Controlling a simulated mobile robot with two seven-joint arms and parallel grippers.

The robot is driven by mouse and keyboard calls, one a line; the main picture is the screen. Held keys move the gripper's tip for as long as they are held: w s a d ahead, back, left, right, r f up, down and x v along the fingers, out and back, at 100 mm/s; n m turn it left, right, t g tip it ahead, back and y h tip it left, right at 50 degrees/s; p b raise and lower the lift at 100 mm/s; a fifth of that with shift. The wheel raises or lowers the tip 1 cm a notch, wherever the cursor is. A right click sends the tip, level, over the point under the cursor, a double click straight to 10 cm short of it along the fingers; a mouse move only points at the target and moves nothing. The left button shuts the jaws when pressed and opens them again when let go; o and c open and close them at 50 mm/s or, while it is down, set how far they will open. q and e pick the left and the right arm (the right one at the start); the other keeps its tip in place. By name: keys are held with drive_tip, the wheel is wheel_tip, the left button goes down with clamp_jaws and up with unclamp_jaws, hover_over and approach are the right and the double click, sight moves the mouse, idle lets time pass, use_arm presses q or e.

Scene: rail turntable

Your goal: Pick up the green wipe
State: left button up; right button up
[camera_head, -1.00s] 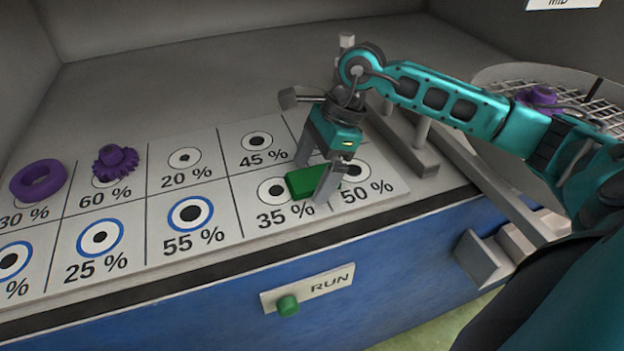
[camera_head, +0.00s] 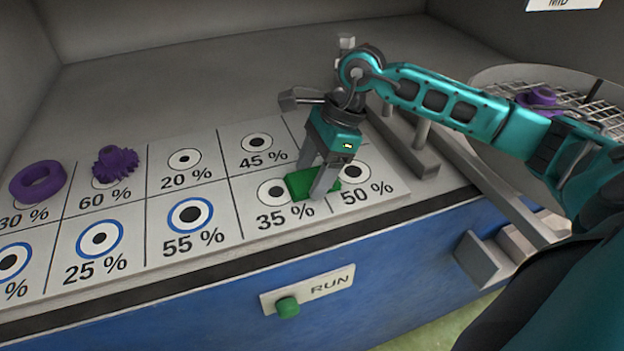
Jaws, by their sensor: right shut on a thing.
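The green wipe (camera_head: 299,184) is a small flat green block lying on the marked board, between the 35 % and 50 % circles. My right gripper (camera_head: 311,187) points down over it, with its two grey fingers shut on the wipe. The near finger hides part of the wipe. I cannot tell any gap between the wipe and the board. My left gripper is not in view.
The board (camera_head: 140,215) carries a purple ring (camera_head: 38,181) and a purple gear (camera_head: 115,162) at left. A grey rail (camera_head: 405,140) stands right of my gripper. A round mesh turntable (camera_head: 590,105) holds a purple part (camera_head: 540,97). A green RUN button (camera_head: 288,307) is on the blue front.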

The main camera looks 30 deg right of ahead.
sight(314, 178)
drive_tip(key=shift+c, duration=1.4)
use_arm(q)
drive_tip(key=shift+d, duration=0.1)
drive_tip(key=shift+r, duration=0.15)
use_arm(e)
drive_tip(key=shift+r, duration=0.1)
drive_tip(key=shift+r, duration=0.3)
use_arm(q)
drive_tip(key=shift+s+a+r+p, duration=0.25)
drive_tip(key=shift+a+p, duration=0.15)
drive_tip(key=shift+p, duration=0.45)
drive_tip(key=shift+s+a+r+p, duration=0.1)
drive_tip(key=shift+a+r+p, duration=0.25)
drive_tip(key=shift+p, duration=0.45)
use_arm(e)
wheel_tip(314, 178, up, 19)
drive_tip(key=shift+r, duration=0.2)
